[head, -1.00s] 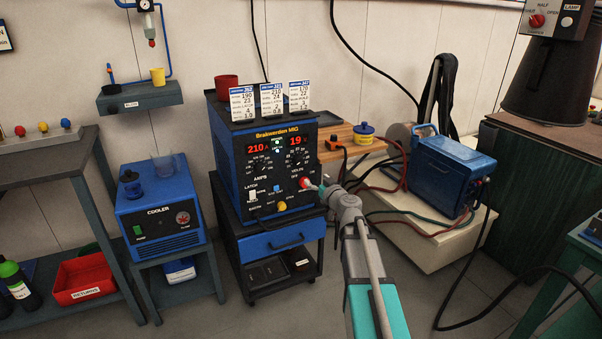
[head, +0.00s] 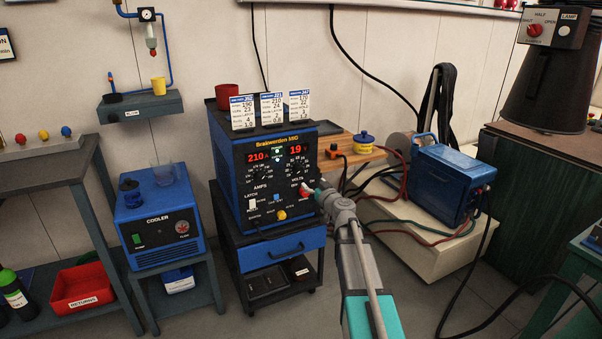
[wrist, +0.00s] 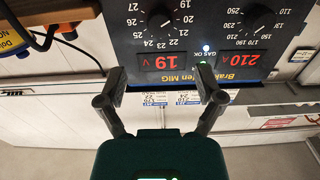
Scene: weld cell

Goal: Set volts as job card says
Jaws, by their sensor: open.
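Upside down in the wrist view are the volts knob (wrist: 160,20) and amps knob (wrist: 258,20). Three job cards stand on top: left (head: 242,112) shows 190 and 23, middle (head: 271,108) 210 and 24, right (head: 299,106) 170 and 22. My gripper (wrist: 162,83) is open and empty before the panel, apart from the volts knob.
An orange-wood shelf (head: 360,150) with a blue-and-yellow tin adjoins the welder's right side. Cables hang beyond it, near a blue box (head: 450,182). The cooler (head: 155,220) stands to the left. A red cup (head: 227,96) is on top of the welder.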

